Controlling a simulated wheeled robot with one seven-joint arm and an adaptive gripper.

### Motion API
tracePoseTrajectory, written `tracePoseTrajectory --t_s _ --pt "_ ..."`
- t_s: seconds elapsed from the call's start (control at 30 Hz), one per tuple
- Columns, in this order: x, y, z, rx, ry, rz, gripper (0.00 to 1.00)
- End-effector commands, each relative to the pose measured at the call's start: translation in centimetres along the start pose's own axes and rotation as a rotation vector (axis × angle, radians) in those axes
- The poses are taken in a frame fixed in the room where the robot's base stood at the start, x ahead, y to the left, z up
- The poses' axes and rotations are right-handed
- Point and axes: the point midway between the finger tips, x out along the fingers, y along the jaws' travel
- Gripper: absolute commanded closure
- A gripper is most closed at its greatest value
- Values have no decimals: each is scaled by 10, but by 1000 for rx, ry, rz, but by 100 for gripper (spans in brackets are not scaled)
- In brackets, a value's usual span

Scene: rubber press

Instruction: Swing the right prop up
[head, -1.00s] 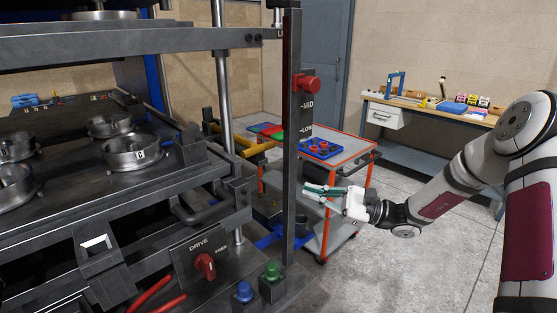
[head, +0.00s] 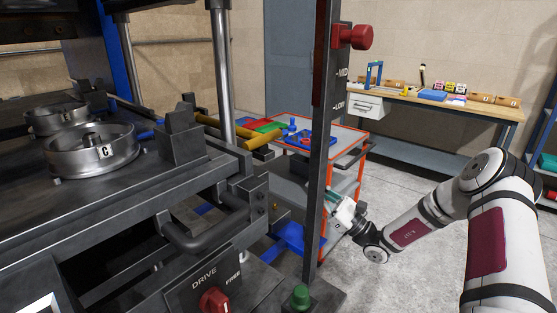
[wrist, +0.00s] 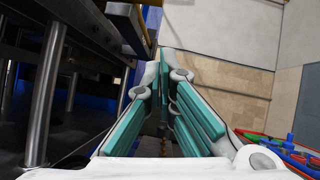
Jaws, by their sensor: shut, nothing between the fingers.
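A yellow bar (head: 245,141), which looks like the right prop, lies roughly level beside the press's right side, behind the dark upright post. A yellow-brown bar (wrist: 143,24) shows at the top of the wrist view; I cannot tell whether it is the same one. My gripper (head: 335,203) is low, at the right edge of the post in the head view, below and right of the bar and apart from it. The post partly hides its fingers. In the wrist view, its teal-padded fingers (wrist: 172,85) are shut with nothing between them.
The dark post (head: 322,150) with a red knob (head: 352,37) stands between my head camera and the gripper. An orange-edged trolley (head: 347,139) with blue parts stands behind the gripper. A workbench (head: 450,105) is at the back right.

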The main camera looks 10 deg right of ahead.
Motion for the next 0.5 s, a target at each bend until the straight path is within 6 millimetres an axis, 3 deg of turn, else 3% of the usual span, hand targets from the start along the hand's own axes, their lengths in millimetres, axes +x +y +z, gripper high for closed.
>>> tracePoseTrajectory --t_s 0.17,0.5 --pt "17 0 2 -2 -2 1 100" --pt "82 1 2 -1 -2 3 100"
